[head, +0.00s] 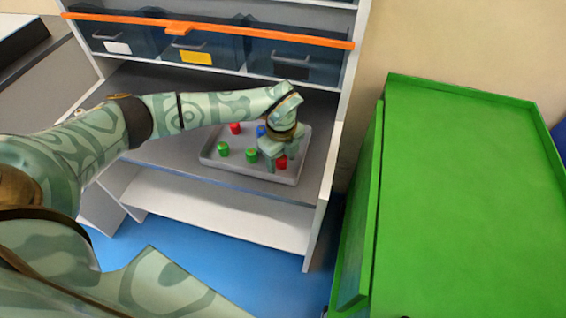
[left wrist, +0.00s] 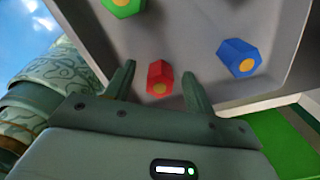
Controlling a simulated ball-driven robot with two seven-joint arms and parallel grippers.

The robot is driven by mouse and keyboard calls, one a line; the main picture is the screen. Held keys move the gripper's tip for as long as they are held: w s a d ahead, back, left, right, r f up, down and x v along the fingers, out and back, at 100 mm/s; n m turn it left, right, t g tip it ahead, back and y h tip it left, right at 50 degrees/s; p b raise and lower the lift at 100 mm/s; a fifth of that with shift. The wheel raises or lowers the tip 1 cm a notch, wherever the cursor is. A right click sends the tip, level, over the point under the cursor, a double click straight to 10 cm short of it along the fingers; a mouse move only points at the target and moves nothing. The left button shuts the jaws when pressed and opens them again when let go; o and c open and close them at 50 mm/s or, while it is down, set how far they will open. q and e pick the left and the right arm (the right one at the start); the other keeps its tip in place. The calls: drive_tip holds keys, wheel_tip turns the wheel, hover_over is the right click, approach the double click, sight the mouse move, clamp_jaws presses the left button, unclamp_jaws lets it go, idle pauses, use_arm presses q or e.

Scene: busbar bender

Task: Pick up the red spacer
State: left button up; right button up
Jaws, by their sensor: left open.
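My left gripper (head: 280,157) points down over the front right of the grey tray (head: 215,164). It is open. A red spacer (head: 281,162) with a yellow-orange centre stands on the tray by its fingers. In the left wrist view the red spacer (left wrist: 159,78) shows between the two spread fingers of the gripper (left wrist: 158,73), with a gap to each side. Whether the fingertips reach down to its height I cannot tell. Another red spacer (head: 235,128) stands at the back left of the tray. My right gripper does not show.
Green spacers (head: 223,149) and a blue spacer (head: 261,131) share the tray; a blue one (left wrist: 240,57) and a green one (left wrist: 122,5) show in the wrist view. Dark bins (head: 200,48) behind an orange bar (head: 215,33) hang above. A green cabinet (head: 460,190) stands at right.

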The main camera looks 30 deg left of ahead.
use_arm(q)
drive_tip(key=shift+r, duration=0.2)
drive_tip(key=shift+c, duration=0.5)
drive_tip(key=c, duration=0.9)
drive_tip(key=shift+r, duration=0.1)
drive_tip(key=shift+c, duration=0.2)
